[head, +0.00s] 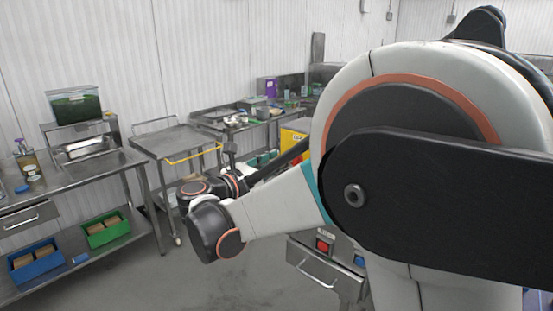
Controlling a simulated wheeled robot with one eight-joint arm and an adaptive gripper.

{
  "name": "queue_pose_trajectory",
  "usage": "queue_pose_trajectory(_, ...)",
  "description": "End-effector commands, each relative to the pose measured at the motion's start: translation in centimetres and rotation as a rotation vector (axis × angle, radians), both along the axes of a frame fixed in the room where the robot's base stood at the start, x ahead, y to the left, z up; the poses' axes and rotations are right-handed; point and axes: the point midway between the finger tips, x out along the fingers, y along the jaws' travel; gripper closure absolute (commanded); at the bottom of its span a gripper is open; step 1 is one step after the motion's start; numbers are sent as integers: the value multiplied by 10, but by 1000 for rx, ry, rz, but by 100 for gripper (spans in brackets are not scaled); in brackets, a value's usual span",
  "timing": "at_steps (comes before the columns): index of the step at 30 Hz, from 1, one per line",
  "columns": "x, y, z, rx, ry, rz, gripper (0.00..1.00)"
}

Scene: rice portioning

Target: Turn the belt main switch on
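A red switch (324,245) with a small pale label above it sits on the front of a grey metal unit (304,246), low in the middle of the head view. I cannot read the label, so I cannot tell whether this is the belt main switch or which way it is set. My arm fills the right side and bends back at the elbow above and left of the switch. My gripper's fingers cannot be made out among the dark wrist parts, which are left of and above the switch, apart from it.
A drawer handle (317,275) juts out below the red switch, and a blue part (359,260) shows beside it. A steel table (140,161) with green (105,232) and blue (35,262) crates below stands left. A wheeled cart (170,143) stands behind. The floor (200,285) is clear in front.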

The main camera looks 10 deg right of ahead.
Motion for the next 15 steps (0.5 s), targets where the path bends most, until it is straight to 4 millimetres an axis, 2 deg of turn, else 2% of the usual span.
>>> queue_pose_trajectory(1,6,-10,-1,0,0,-3,67)
queue_pose_trajectory(6,21,-30,-1,0,0,-2,67)
queue_pose_trajectory(15,33,-44,0,1,-1,0,67)
